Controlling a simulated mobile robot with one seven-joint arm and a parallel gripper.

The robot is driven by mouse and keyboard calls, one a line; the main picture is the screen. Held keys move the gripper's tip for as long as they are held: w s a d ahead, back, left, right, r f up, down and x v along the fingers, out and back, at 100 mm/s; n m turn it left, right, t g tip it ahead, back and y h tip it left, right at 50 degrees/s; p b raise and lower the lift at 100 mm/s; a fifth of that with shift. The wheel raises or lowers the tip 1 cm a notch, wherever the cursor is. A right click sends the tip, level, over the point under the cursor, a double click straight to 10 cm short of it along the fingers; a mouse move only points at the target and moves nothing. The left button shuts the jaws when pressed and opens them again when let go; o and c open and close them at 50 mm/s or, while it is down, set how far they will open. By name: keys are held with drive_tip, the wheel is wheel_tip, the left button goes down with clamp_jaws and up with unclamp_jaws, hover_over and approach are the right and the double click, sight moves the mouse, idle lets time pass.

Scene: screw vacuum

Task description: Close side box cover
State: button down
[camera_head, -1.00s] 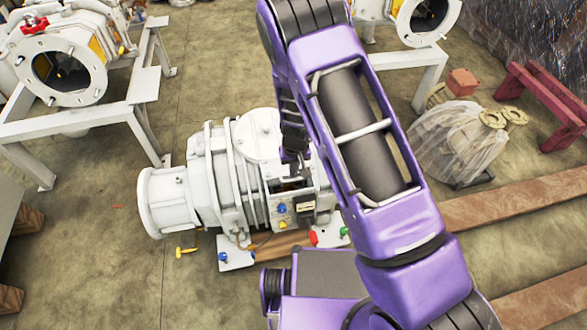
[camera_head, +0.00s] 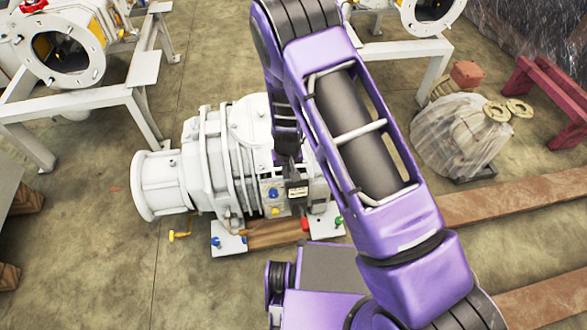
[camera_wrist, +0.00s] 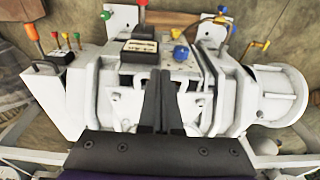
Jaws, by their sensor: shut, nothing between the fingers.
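The labelled panel (camera_wrist: 139,52) also shows in the wrist view, beyond my fingers. My gripper (camera_head: 288,165) is at the box, just behind the panel in the head view. In the wrist view its dark fingers (camera_wrist: 157,85) are together and empty, pointing at the panel's near edge. Whether they touch it, and how far the cover stands open, I cannot tell. My arm hides the pump's right part.
White frames with machines stand at the back left (camera_head: 75,50) and back right (camera_head: 425,50). A wrapped part (camera_head: 460,140) and a red stand (camera_head: 545,100) are at right. Wooden beams (camera_head: 500,200) lie on the floor.

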drive_tip(key=shift+s+d+f+b, duration=0.1)
drive_tip(key=shift+s+f+b, duration=0.1)
drive_tip(key=shift+f, duration=0.65)
drive_tip(key=shift+s+a+f+b, duration=0.1)
drive_tip(key=shift+s+f+b, duration=0.15)
drive_tip(key=shift+f, duration=0.65)
drive_tip(key=shift+s+d+f+b, duration=0.1)
drive_tip(key=shift+s+f+b, duration=0.1)
drive_tip(key=shift+f, duration=0.65)
